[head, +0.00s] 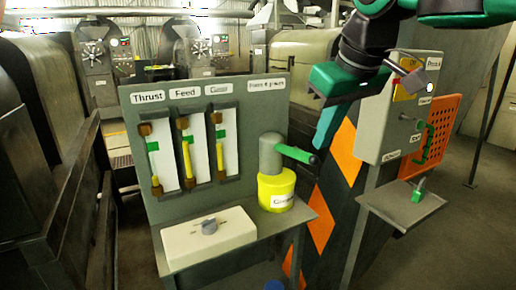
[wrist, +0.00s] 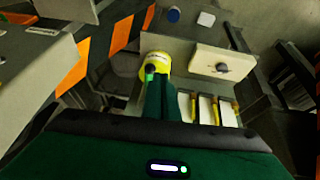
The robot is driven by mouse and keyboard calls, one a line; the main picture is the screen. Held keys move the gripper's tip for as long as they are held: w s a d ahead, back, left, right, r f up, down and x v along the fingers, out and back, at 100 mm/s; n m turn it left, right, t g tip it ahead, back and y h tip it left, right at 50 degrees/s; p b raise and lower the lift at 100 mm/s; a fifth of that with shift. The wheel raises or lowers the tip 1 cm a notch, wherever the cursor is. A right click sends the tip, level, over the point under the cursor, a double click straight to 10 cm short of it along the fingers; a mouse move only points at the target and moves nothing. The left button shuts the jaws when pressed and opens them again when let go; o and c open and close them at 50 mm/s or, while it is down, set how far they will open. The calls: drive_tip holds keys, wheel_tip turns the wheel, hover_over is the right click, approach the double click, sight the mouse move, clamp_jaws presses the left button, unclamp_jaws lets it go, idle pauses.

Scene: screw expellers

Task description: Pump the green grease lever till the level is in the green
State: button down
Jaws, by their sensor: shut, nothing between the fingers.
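The green grease lever (head: 299,154) sticks out to the right from a grey pump head (head: 270,153) on a yellow grease pot (head: 276,190). My gripper (head: 322,146) points down at the lever's free end, its fingers shut and empty. In the wrist view my gripper (wrist: 159,84) reaches toward the bright green lever tip (wrist: 150,73); I cannot tell whether they touch. The third gauge (head: 223,142), with a blurred label above, has a yellow column and a green band. I cannot read its level surely.
The Thrust gauge (head: 158,152) and Feed gauge (head: 191,146) stand left of the third gauge. A pale box with a grey knob (head: 209,227) sits on the shelf. A grey control box (head: 398,115) and orange perforated panel (head: 437,135) stand right, beside an orange-and-black striped post.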

drive_tip(key=w+a+n+g, duration=0.2)
drive_tip(key=w+a+n, duration=0.1)
drive_tip(key=w+n, duration=0.1)
wheel_tip(320, 180, up, 2)
drive_tip(key=n+g, duration=0.2)
drive_tip(key=n, duration=0.1)
hover_over(308, 155)
drive_tip(key=shift+w+d+r+n+h, duration=0.2)
drive_tip(key=shift+w+n, duration=0.1)
drive_tip(key=shift+w, duration=0.15)
drive_tip(key=shift+w+d+r+n+h, duration=0.15)
drive_tip(key=shift+w+n, duration=0.15)
drive_tip(key=shift+w, duration=0.15)
drive_tip(key=shift+f+g, duration=0.15)
drive_tip(key=shift+g, duration=0.15)
drive_tip(key=f, duration=0.5)
drive_tip(key=shift+a+f, duration=0.25)
drive_tip(key=shift+f, duration=0.6)
drive_tip(key=shift+f, duration=2.2)
drive_tip(key=shift+d, duration=0.15)
